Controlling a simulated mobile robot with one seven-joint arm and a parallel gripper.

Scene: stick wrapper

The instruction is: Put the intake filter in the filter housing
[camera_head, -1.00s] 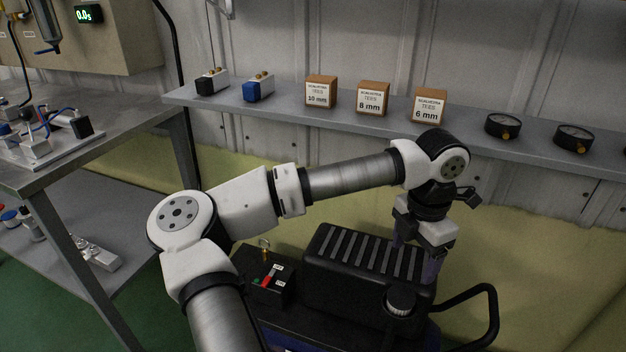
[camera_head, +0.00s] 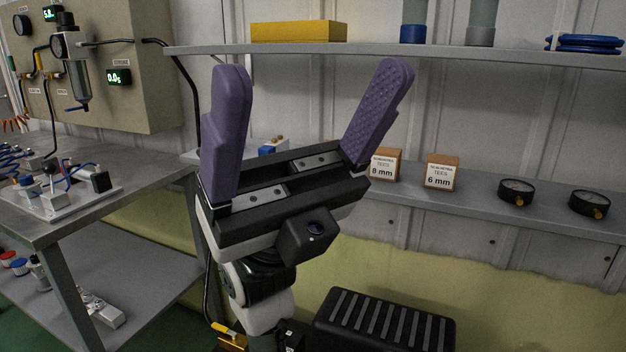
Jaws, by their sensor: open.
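My gripper (camera_head: 314,88) is large in the head view, raised close to the camera with its two purple fingers pointing up. The fingers are spread wide and nothing is between them. Below and to the right of it is a black unit with a ribbed top (camera_head: 385,325), cut off by the bottom edge. I cannot make out the intake filter or the filter housing in this view. The lower part of the black unit is out of frame.
A grey wall shelf (camera_head: 465,192) holds boxed tees (camera_head: 441,172) and round gauges (camera_head: 517,192). A higher shelf (camera_head: 390,50) carries a yellow box (camera_head: 298,32) and blue coiled tubing (camera_head: 583,43). A metal workbench (camera_head: 130,205) stands at left, below a gauge panel (camera_head: 130,75).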

